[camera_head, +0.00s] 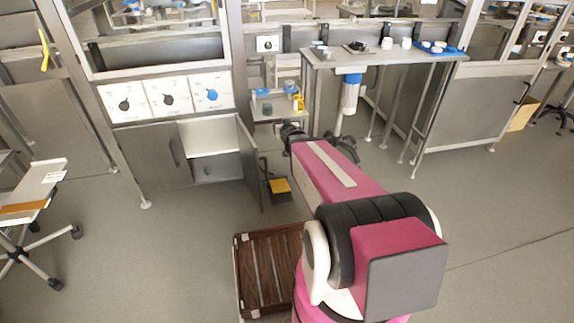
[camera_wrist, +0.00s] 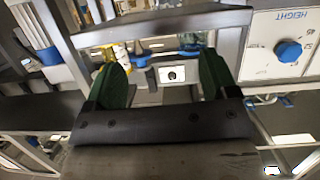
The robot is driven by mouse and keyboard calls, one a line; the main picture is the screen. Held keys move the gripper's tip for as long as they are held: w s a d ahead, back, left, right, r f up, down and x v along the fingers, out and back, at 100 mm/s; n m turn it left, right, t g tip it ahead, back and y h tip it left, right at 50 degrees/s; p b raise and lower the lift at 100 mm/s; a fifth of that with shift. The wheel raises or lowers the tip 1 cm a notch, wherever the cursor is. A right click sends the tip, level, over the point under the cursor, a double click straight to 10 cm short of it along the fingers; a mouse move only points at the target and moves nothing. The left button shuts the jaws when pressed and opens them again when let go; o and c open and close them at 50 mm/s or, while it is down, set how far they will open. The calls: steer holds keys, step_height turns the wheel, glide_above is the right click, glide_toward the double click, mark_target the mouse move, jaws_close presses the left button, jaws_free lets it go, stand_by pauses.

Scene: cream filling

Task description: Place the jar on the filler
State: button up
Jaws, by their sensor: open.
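Two small white jars (camera_head: 387,43) and (camera_head: 406,43) stand on the metal table (camera_head: 330,58) at the back. More white pieces sit in the blue tray (camera_head: 453,51) at its right end. A blue-capped clear cylinder (camera_head: 350,92) hangs under the table's front; it may be part of the filler, but I cannot tell. My gripper (camera_wrist: 162,58) is open, its two green fingers apart with nothing held between them. In the head view my gripper (camera_head: 292,132) is small and dark, low in front of the table and left of the cylinder.
A low shelf (camera_head: 275,112) with blue-topped items and a yellow bottle (camera_head: 298,103) is just beyond my gripper. A cabinet door (camera_head: 249,165) stands open at left, near my arm. Dial panels (camera_head: 168,97) are above it. A brown crate (camera_head: 268,268) lies on the floor.

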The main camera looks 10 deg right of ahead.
steer(key=s+a+f+g, duration=0.1)
steer(key=s+f+g, duration=0.2)
steer(key=s+g, duration=0.4)
steer(key=s+a+f+g, duration=0.2)
steer(key=s+g, duration=0.5)
steer(key=s, duration=0.8)
steer(key=shift+s+f, duration=0.3)
steer(key=shift+f, duration=0.35)
